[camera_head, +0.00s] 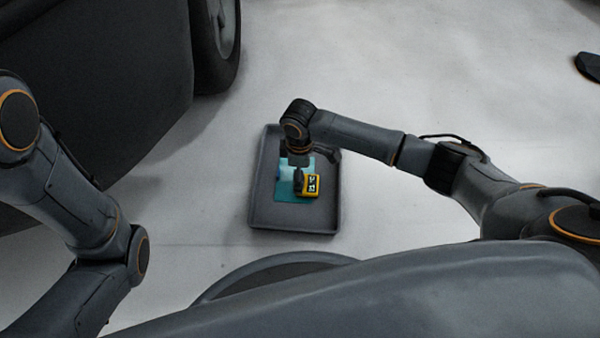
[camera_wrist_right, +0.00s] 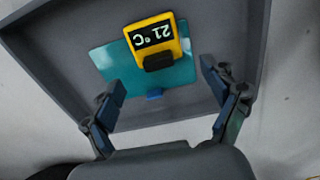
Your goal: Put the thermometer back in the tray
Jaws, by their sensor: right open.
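The thermometer (camera_head: 312,185) is a yellow block with a black display. It lies in the dark grey tray (camera_head: 292,223), over a teal sheet (camera_head: 285,188). In the right wrist view the thermometer (camera_wrist_right: 155,40) reads 21 °C and sits beyond my fingertips, with a dark part on its near side. My right gripper (camera_wrist_right: 164,88) is open and empty, its two fingers apart over the near part of the tray (camera_wrist_right: 60,70). In the head view my right arm comes down over the tray and partly hides it. My left gripper is not visible; only my left arm shows.
A dark car body with a wheel (camera_head: 215,45) stands at the upper left, close to the tray. A small blue piece (camera_wrist_right: 155,94) lies at the near edge of the teal sheet. The light floor right of the tray is mostly clear. A dark object (camera_head: 588,66) lies at the far right.

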